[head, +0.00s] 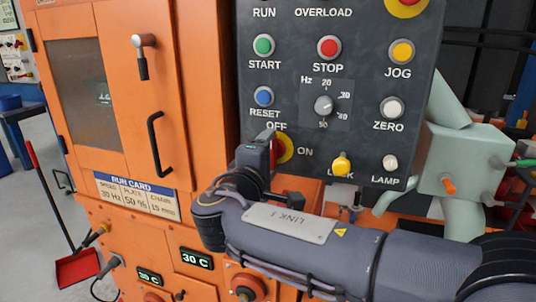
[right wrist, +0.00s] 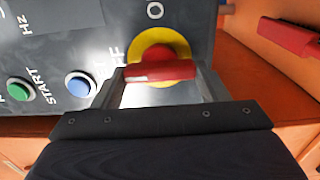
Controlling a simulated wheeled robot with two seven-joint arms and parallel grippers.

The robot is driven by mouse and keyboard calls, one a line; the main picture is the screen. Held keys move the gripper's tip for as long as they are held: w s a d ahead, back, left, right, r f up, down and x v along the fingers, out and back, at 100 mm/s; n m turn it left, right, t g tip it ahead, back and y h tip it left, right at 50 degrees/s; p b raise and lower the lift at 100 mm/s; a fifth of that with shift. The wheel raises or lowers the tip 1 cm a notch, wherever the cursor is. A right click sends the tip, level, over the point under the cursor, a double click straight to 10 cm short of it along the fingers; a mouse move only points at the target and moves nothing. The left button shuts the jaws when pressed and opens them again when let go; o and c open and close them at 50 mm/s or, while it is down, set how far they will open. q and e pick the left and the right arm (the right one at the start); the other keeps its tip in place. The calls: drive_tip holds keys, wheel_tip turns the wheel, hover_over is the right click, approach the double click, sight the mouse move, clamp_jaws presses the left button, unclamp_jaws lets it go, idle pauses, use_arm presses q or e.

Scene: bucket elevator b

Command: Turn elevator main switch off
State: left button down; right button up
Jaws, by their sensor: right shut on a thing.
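The elevator main switch is a red handle on a yellow disc (head: 286,148) on the dark control panel, with OFF above it and ON to its right. My right gripper (head: 263,156) is at the switch, covering its left part in the head view. In the right wrist view, the red handle (right wrist: 160,72) lies crosswise between my two fingers, in front of the yellow disc (right wrist: 160,47). My right gripper is shut on the handle. The handle stands about upright on the panel, in line with the OFF mark. My left gripper is not in view.
The blue RESET button (head: 263,96), green START button (head: 263,45) and grey Hz knob (head: 324,105) sit close above the switch. An orange cabinet (head: 110,100) with a black handle stands at left.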

drive_tip(key=shift+f, duration=0.1)
drive_tip(key=o, duration=1)
drive_tip(key=v, duration=0.8)
